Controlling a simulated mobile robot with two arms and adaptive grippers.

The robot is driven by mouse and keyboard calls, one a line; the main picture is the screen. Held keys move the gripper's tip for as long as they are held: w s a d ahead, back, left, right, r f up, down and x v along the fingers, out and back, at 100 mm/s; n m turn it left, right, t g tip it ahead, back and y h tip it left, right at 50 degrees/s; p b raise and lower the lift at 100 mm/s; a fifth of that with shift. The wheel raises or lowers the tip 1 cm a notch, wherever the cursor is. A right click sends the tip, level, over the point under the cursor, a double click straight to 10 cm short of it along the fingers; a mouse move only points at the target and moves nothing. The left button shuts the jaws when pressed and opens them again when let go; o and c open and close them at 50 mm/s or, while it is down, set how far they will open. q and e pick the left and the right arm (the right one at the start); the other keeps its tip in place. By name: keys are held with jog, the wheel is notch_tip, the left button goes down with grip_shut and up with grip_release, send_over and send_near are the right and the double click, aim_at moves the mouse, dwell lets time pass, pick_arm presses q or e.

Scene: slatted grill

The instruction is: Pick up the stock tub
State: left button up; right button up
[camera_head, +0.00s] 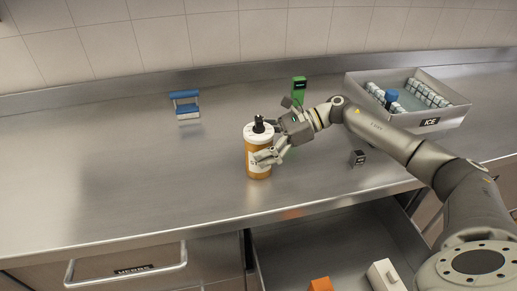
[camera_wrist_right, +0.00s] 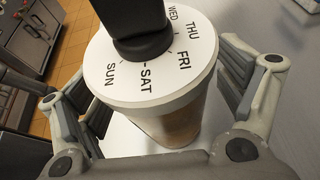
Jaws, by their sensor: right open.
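The stock tub (camera_head: 257,166) is an amber cylinder with a white lid and a black knob, standing upright on the steel counter. In the wrist view the tub (camera_wrist_right: 172,127) fills the middle, and its lid shows day names such as SUN, SAT and FRI. My right gripper (camera_head: 268,134) reaches it from the right. Its open fingers stand on either side of the tub near the lid. The left finger shows a gap to the tub; whether the right finger touches is unclear. The tub's label is partly hidden by a finger. My left gripper is out of view.
A green block (camera_head: 299,90) stands behind my right wrist. A small dark box (camera_head: 357,158) sits below my forearm. The ICE bin (camera_head: 452,117) is at the back right, and a blue-and-white stand (camera_head: 186,105) is at the back left. An open drawer (camera_head: 305,243) lies below the counter edge.

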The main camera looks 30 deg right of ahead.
jog(key=c, duration=1.4)
jog(key=shift+r, duration=0.1)
jog(key=shift+c, duration=0.6)
jog(key=shift+w+r, duration=0.1)
